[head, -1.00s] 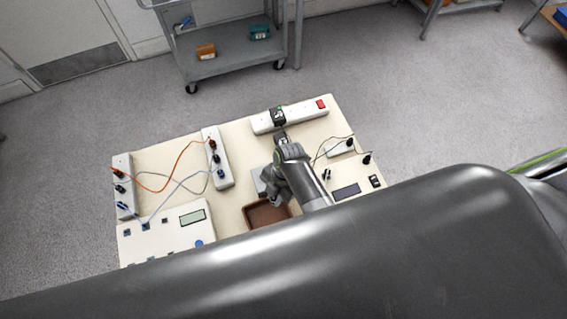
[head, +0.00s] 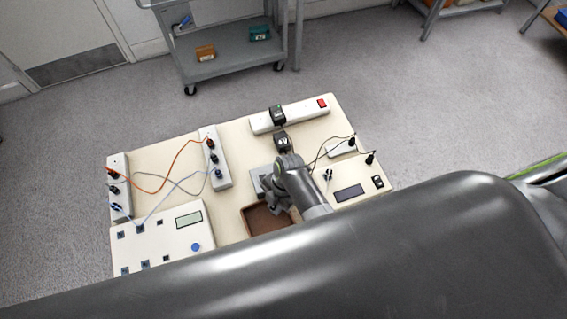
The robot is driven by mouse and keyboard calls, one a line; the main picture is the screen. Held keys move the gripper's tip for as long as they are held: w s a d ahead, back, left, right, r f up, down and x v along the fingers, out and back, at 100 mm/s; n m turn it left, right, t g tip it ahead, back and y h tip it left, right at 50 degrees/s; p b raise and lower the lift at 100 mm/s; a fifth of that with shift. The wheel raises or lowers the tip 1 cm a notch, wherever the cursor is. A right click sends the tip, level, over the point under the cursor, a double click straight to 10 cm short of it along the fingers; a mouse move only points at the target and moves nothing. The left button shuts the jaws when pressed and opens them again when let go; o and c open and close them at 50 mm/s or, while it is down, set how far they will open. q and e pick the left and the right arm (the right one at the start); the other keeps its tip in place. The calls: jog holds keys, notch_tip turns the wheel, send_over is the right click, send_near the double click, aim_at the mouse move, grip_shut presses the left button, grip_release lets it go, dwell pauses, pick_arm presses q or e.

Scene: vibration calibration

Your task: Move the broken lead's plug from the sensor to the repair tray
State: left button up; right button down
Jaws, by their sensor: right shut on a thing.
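My right gripper (head: 268,198) is shut, low beside a grey block (head: 256,182) and over the back edge of the brown repair tray (head: 247,224). What it holds is mostly hidden under the wrist; it appears to be the broken lead's plug. Thin brown leads (head: 327,147) run from the small white box (head: 341,148) and the instrument at the right towards the wrist and pass out of sight behind it. The sensor cannot be clearly told apart beneath my arm. My left gripper is not in view.
A white power strip (head: 314,112) with dark adapters lies at the back. Two white port strips (head: 221,150) with orange and grey leads and a panel with a display (head: 189,218) fill the left. My large arm link covers the front. A grey cart (head: 225,70) stands behind.

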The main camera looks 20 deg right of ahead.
jog(key=shift+f, duration=0.35)
jog(key=c, duration=1.2)
grip_release()
jog(key=shift+r, duration=0.1)
jog(key=shift+p+v, duration=1.15)
jog(key=shift+v, duration=0.05)
jog(key=shift+p+v, duration=0.6)
jog(key=shift+v, duration=0.6)
jog(key=shift+d, duration=0.1)
